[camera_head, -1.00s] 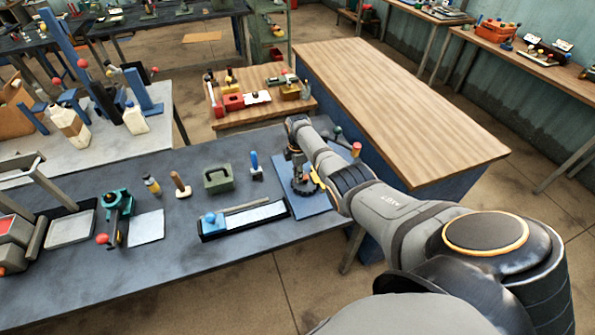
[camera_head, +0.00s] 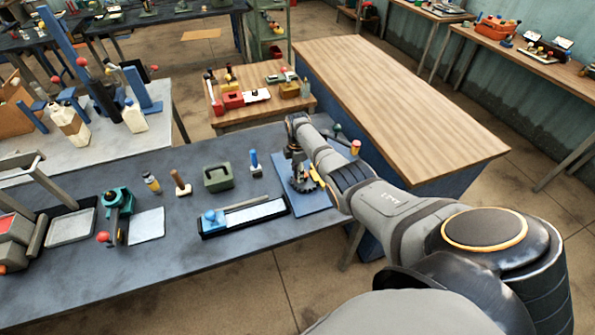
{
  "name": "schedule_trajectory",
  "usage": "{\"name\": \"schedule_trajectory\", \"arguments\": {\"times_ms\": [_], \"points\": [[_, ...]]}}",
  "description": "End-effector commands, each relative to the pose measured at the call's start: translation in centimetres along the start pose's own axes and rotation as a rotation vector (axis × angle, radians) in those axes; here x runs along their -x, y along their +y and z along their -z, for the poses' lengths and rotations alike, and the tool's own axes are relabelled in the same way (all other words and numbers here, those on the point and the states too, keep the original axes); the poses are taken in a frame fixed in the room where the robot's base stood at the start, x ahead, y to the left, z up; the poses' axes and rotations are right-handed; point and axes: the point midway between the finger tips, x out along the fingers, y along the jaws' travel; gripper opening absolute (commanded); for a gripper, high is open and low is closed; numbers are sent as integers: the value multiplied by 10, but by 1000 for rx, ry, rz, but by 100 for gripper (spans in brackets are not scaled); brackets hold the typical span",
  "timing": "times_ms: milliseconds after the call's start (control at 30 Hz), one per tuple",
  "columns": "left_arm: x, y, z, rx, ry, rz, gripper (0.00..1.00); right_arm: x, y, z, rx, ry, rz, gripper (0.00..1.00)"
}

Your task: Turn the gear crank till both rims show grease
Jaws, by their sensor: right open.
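A dark toothed gear (camera_head: 303,186) sits on a blue base plate (camera_head: 318,206) at the right end of the dark bench. My right gripper (camera_head: 300,172) points down directly over the gear and hides much of it. Its jaws are open; whether they touch the gear or a crank handle cannot be told. A small orange part shows beside the gear at the gripper's right. An orange-topped handle (camera_head: 355,147) and a dark green knob (camera_head: 338,128) show behind my right arm. Grease on the rims cannot be made out. My left gripper is out of view.
Left of the plate, a long tray (camera_head: 245,217), a blue-handled tool (camera_head: 255,163) and a green box (camera_head: 217,178) stand on the dark bench (camera_head: 240,260). A wooden table (camera_head: 400,100) lies behind my right arm. The bench's front part is clear.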

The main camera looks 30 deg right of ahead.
Motion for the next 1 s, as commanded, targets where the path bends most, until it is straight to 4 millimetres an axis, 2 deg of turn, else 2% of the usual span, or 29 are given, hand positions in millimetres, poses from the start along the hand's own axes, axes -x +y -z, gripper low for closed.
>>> {"name": "schedule_trajectory", "arguments": {"times_ms": [133,267,500,700,833,1000], "points": [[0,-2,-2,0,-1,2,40,1,0,0,0,0,1,46],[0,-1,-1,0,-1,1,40,14,1,0,0,0,-3,46],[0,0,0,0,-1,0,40,72,1,0,1,-1,-4,46],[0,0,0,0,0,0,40,109,1,0,0,0,-2,46],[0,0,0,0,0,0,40,119,0,0,-1,0,0,46],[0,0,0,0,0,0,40,120,0,0,0,0,0,46]]}}
